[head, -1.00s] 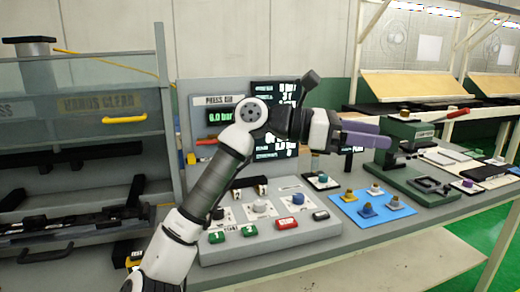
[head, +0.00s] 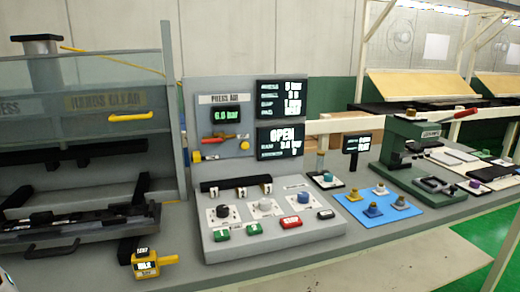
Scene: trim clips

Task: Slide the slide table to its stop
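What looks like the slide table (head: 100,236) is a dark, flat carriage low in the grey press at the left of the head view. A dark bar handle (head: 50,247) sits on its front edge, and long black parts lie on it. I cannot tell where its stop is. The press's clear guard with the "HANDS CLEAR" sign (head: 103,101) and yellow handle (head: 131,117) is above it. My gripper is not in view; only a small pale piece, perhaps of my arm, shows at the lower left edge.
A yellow handheld device (head: 148,263) is on the bench right of the slide table. The grey control console (head: 215,250) has knobs, coloured buttons and a screen (head: 282,140) reading "OPEN". A blue mat (head: 350,208) with several knobs and a green hand press (head: 405,145) are further right.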

